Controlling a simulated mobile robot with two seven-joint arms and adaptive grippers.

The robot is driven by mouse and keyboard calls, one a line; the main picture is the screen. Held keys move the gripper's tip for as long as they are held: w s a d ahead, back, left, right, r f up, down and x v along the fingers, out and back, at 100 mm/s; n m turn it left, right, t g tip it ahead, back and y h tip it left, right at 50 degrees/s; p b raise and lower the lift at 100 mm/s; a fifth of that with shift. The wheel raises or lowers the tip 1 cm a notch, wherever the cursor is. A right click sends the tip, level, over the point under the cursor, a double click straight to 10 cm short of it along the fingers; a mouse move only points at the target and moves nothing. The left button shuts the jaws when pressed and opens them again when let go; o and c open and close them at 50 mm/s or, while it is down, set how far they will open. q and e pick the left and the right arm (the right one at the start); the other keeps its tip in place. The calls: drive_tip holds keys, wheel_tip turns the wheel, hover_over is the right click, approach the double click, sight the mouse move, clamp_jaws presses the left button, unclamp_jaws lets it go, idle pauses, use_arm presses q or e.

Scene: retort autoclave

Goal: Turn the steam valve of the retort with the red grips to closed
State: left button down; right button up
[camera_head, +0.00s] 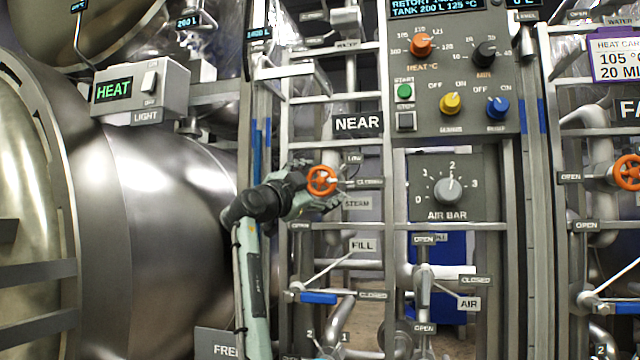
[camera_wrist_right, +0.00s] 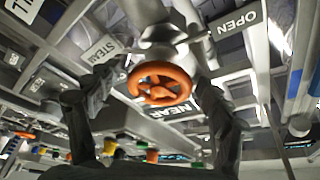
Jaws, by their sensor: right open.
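The wheel also shows in the right wrist view (camera_wrist_right: 160,83), between the fingers. My right gripper (camera_head: 303,192) is open at the wheel's left; I see no clear grip on the rim. An OPEN label (camera_wrist_right: 238,22) shows in the wrist view. The valve's exact setting is hard to tell. A second orange wheel (camera_head: 627,172) is at the far right. No red grips are discernible. My left gripper is out of view.
A large steel retort (camera_head: 165,230) fills the left. The NEAR sign (camera_head: 357,123) is above the wheel. A control panel (camera_head: 455,110) with knobs stands right of it. Pipes, rails and a blue FILL lever (camera_head: 318,298) crowd the space below.

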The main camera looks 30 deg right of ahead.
drive_tip(key=v, duration=1.2)
